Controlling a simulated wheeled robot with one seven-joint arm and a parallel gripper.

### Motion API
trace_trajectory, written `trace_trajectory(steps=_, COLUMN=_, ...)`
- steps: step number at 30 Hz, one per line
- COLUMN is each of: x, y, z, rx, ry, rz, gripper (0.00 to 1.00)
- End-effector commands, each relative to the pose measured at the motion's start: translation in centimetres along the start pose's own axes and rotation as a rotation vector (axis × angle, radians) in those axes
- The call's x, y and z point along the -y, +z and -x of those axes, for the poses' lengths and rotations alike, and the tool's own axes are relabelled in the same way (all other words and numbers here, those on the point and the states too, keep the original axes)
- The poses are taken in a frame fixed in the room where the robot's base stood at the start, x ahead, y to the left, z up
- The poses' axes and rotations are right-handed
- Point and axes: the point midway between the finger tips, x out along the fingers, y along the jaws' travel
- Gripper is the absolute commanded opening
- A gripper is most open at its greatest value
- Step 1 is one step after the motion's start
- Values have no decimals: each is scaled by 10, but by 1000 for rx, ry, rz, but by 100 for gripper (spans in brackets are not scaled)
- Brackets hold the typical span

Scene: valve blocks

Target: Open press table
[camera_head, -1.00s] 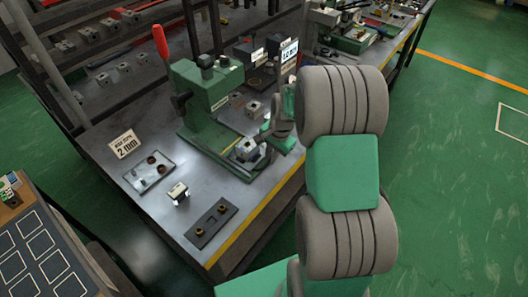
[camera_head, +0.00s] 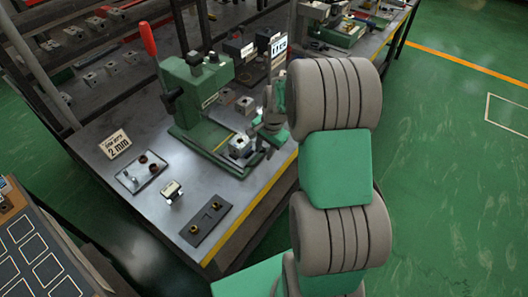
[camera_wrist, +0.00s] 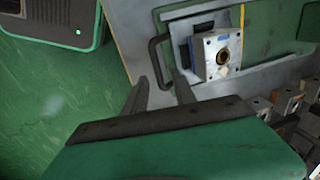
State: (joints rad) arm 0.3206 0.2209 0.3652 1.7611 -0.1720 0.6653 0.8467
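The green press (camera_head: 203,95) with a red lever stands on the metal workbench. Its low press table (camera_head: 225,163) carries a grey valve block (camera_head: 241,146). In the wrist view the block (camera_wrist: 209,62) shows a brass-ringed hole, and a dark loop handle (camera_wrist: 153,55) sticks out from the press table (camera_wrist: 262,75). My gripper (camera_wrist: 161,80) is open, with its two fingertips on either side of the lower end of the handle. Whether either finger touches the handle cannot be told. In the head view my gripper (camera_head: 270,130) is beside the press table, partly hidden by my arm.
A "2 mm" sign (camera_head: 115,144), a metal plate with rings (camera_head: 142,173), a small block (camera_head: 172,190) and a dark plate with brass rings (camera_head: 207,224) lie on the near bench. Several small blocks (camera_wrist: 288,103) show in the wrist view. Green floor is clear at right.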

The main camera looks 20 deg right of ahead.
Motion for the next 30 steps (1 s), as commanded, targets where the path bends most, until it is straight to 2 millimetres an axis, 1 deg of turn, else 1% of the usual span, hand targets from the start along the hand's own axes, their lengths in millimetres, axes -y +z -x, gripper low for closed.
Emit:
trace_trajectory(steps=6, x=0, y=0, z=44, rx=-3, ry=-3, rz=1, gripper=32)
trace_trajectory(steps=9, x=0, y=0, z=60, rx=-3, ry=-2, rz=0, gripper=32)
trace_trajectory(steps=12, x=-1, y=0, z=67, rx=0, ry=0, rz=0, gripper=32)
trace_trajectory(steps=24, x=0, y=0, z=69, rx=0, ry=0, rz=12, gripper=32)
trace_trajectory(steps=26, x=-1, y=0, z=69, rx=0, ry=0, rz=54, gripper=32)
trace_trajectory(steps=29, x=-2, y=1, z=69, rx=3, ry=6, rz=196, gripper=32)
trace_trajectory(steps=30, x=-4, y=0, z=68, rx=4, ry=14, rz=269, gripper=32)
